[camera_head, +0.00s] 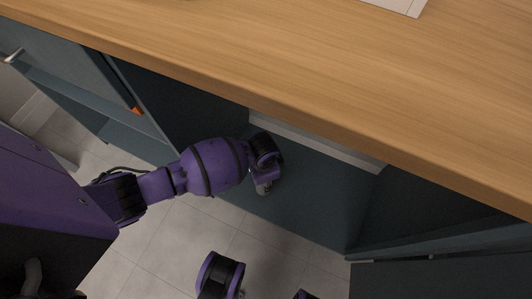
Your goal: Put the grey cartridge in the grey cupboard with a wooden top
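The grey cupboard (310,190) stands open under its wooden top (300,55), with a blue-grey floor and a dark inside. My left arm reaches in from the left, and its end, with the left gripper (265,186), is at the cupboard's opening, below the front edge of the top. A small light grey part shows at its tip. I cannot tell whether this is a finger or the grey cartridge. The fingers are not clear. I see no cartridge for certain. My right gripper is out of view; only purple arm parts show at the bottom.
An open door or panel with a metal handle (13,56) is at the upper left. A dark open door (440,280) is at the lower right. A small orange object (137,110) is by the left panel. The tiled floor (190,235) in front is clear.

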